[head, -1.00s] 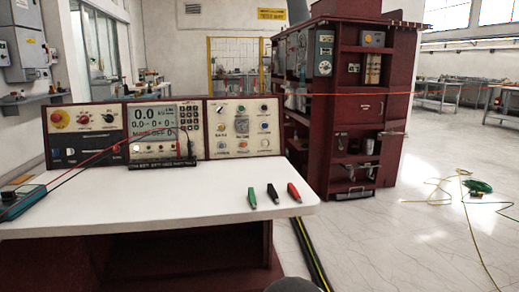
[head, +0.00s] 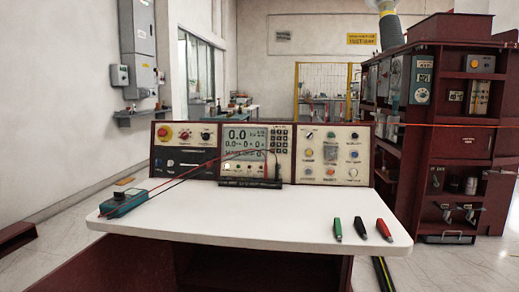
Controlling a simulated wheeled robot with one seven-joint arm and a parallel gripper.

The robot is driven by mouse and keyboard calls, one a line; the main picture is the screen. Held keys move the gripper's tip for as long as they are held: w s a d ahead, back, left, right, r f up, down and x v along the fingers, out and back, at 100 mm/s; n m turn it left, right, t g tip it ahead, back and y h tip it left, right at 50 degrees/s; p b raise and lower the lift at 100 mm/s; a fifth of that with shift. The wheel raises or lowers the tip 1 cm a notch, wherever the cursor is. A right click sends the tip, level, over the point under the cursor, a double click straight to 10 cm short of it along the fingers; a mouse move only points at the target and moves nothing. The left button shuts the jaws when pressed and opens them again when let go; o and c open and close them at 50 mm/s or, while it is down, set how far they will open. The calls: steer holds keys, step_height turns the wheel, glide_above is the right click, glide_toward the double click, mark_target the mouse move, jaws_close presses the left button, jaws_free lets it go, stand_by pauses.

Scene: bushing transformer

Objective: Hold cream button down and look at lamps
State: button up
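A desk console stands ahead with a row of control panels. Its middle panel (head: 252,150) has a lit display reading 0.0. A small pale round button (head: 228,166) sits below the display, among other small round controls. The right panel (head: 332,155) is cream and carries several round coloured buttons or lamps around a central dial. At this size I cannot tell which control is the cream button or which lamps are lit. My gripper is not in view.
The white desktop (head: 240,222) is mostly clear. Green, black and red clips (head: 362,229) lie at its right. A teal meter (head: 124,202) with red and black leads sits at its left. A dark red cabinet (head: 440,150) stands behind right. A red line crosses before it.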

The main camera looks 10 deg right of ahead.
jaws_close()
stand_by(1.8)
